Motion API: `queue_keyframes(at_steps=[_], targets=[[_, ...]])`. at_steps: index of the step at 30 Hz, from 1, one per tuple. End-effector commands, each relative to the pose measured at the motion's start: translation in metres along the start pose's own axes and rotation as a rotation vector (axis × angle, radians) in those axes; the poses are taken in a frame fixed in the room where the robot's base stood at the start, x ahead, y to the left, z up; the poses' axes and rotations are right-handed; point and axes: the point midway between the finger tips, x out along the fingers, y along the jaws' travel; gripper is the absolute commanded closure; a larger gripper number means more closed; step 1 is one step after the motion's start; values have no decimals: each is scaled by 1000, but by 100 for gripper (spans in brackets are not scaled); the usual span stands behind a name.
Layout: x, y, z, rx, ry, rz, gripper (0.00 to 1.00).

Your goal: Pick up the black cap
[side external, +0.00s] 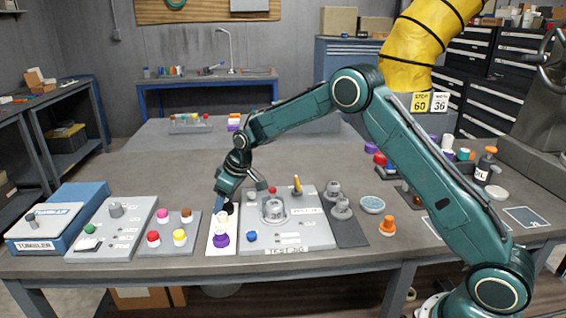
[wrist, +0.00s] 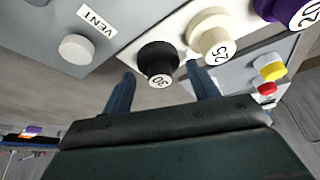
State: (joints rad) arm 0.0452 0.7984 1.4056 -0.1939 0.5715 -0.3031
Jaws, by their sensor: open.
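The black cap (wrist: 157,60) is marked 30 and stands at the end of a row on a white strip in the wrist view. In the side view its dark top (side external: 229,208) shows partly, close under my gripper (side external: 223,203). My gripper (wrist: 163,86) is open. Its two fingers point toward the black cap, one on either side of its line, with the cap just beyond or level with the tips; contact cannot be told. The right finger is close to the cream cap (wrist: 212,34), marked 25.
The white strip (side external: 213,250) also bears a purple cap (side external: 221,240). A tray (side external: 163,247) with red, yellow, pink and brown caps lies left. The test jig panel (side external: 296,240) lies right. A grey knob (wrist: 76,48) stands near the VENT label.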

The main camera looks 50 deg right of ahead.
Motion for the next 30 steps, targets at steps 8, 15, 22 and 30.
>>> queue_keyframes(at_steps=[8, 15, 22, 30], targets=[[9, 0, 0, -1, 2, 1, 40], [9, 0, 0, -1, 1, 1, 40], [8, 0, 0, -1, 1, 1, 58], [8, 0, 0, -1, 1, 1, 73]])
